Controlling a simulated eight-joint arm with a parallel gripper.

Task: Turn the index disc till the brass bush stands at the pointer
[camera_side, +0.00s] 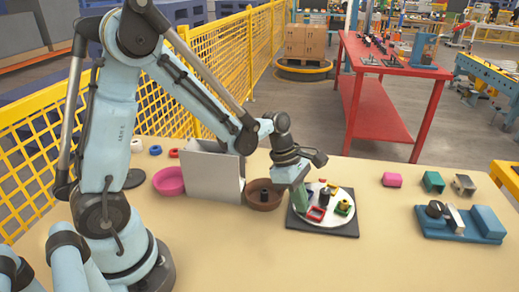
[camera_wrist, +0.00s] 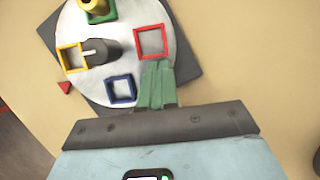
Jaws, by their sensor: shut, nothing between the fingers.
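The white index disc (camera_wrist: 131,22) lies on a dark square base plate (camera_wrist: 187,48). It carries a yellow frame (camera_wrist: 62,57), a blue frame (camera_wrist: 121,88), a red frame (camera_wrist: 151,41) and a green frame (camera_wrist: 104,17). The brass bush (camera_wrist: 97,4) stands in the green frame, cut by the wrist view's top edge; it also shows in the side view (camera_side: 343,206). A dark post (camera_wrist: 104,49) rises near the disc's middle. The red pointer (camera_wrist: 64,87) lies beside the yellow frame, away from the bush. My gripper (camera_wrist: 157,84) is shut and empty at the disc's rim, beside the red frame.
A brown bowl (camera_side: 263,201) and a grey upright panel (camera_side: 215,173) stand left of the disc. A blue fixture (camera_side: 487,222) and several small blocks lie to the right. The table's front is clear.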

